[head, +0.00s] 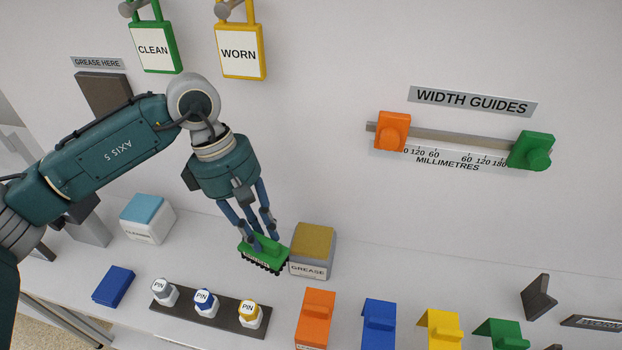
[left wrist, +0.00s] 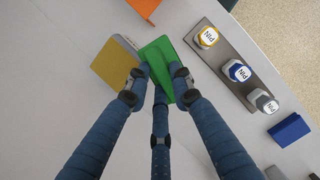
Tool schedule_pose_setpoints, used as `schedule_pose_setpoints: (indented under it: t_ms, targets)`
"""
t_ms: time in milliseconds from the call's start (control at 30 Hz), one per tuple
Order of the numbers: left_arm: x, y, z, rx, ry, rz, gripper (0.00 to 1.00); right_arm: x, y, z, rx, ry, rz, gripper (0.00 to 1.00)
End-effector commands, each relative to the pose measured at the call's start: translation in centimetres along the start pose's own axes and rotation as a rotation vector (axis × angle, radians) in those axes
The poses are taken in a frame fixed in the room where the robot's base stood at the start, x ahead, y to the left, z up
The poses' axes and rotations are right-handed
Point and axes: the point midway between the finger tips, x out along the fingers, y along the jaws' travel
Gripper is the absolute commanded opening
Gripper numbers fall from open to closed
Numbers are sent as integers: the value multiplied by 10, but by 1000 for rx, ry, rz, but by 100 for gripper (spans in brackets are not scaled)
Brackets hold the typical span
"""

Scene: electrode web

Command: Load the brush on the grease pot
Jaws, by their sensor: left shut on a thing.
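My left gripper (head: 262,234) is shut on a green brush (head: 270,253) with dark bristles on its underside. The brush is at the left side of the grease pot, low over the bench; I cannot tell whether they touch. The grease pot (head: 308,269) is a grey box labelled GREASE with a mustard-yellow top. In the left wrist view the green brush (left wrist: 157,62) is between my fingers, beside the yellow top of the grease pot (left wrist: 118,66) and partly over its edge. My right gripper is not in view.
A pin rack (head: 178,323) with several PIN-marked knobs stands in front. A blue block (head: 113,287) and a blue-topped cleaner box (head: 148,219) are to the left. Orange (head: 315,318), blue (head: 378,325) and other coloured blocks line the front right. Width guides (head: 450,138) are on the wall.

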Motion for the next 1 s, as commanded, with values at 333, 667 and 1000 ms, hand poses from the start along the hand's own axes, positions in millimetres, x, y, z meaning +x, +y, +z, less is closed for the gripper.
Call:
schedule_pose_setpoints:
  t_ms: [333,667,1000]
  targets:
    - [-25,73,54,-758,-4,236,1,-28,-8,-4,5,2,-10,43]
    - [-29,94,66,-1023,-1,314,1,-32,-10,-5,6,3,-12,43]
    - [-6,94,59,-1024,0,313,1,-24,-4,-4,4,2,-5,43]
